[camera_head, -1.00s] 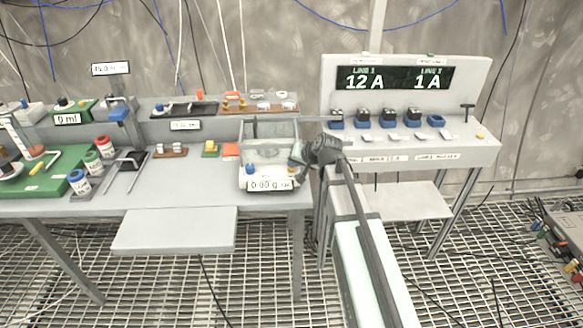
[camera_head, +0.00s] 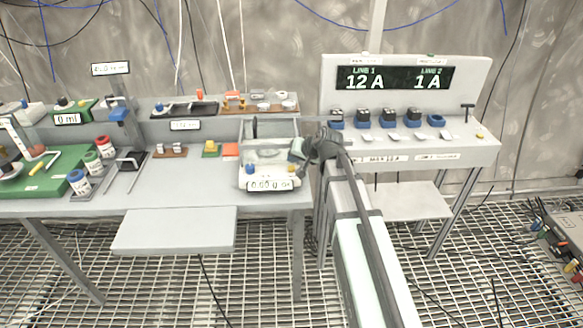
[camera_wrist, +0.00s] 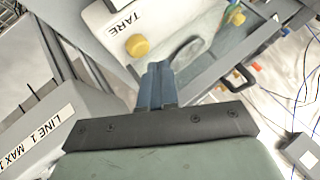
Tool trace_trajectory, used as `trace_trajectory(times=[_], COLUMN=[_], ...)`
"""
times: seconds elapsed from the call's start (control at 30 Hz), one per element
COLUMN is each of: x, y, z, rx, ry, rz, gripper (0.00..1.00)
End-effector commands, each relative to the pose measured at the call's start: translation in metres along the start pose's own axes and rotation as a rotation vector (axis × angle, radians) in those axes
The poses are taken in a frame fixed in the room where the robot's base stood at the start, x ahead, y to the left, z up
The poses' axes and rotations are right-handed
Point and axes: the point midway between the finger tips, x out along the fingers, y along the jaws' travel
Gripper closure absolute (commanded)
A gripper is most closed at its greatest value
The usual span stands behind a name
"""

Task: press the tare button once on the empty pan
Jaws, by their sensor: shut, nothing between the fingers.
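The balance (camera_head: 257,182) stands at the front right of the left bench, with a clear draft shield (camera_head: 268,128) and a display (camera_head: 270,185) that seems to read 0.00 g. In the wrist view its white housing carries the word TARE beside a round yellow button (camera_wrist: 137,45). The button also shows small at the balance's front right (camera_head: 291,168). My gripper (camera_wrist: 158,68) is shut and empty, its fingertips right of and below the button in the wrist view, apart from it. In the head view my gripper (camera_head: 297,150) is at the balance's right side. I cannot make out the pan clearly.
A panel bench with a LINE 1 / LINE 2 display (camera_head: 395,78) stands close on the right of my arm. A blue knob (camera_head: 250,169) sits at the balance's front left. Bottles (camera_head: 78,181) and small trays stand further left. The bench front is clear.

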Motion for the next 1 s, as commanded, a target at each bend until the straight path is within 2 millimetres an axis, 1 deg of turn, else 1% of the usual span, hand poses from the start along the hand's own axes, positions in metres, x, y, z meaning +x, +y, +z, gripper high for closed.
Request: trace_trajectory(times=[0.6,1.0], x=[-0.032,-0.033], y=[-0.023,-0.024], z=[-0.023,-0.024], rx=[-0.001,0.000], ry=[0.001,0.000], rz=[0.000,0.000], gripper=[1.00,1.00])
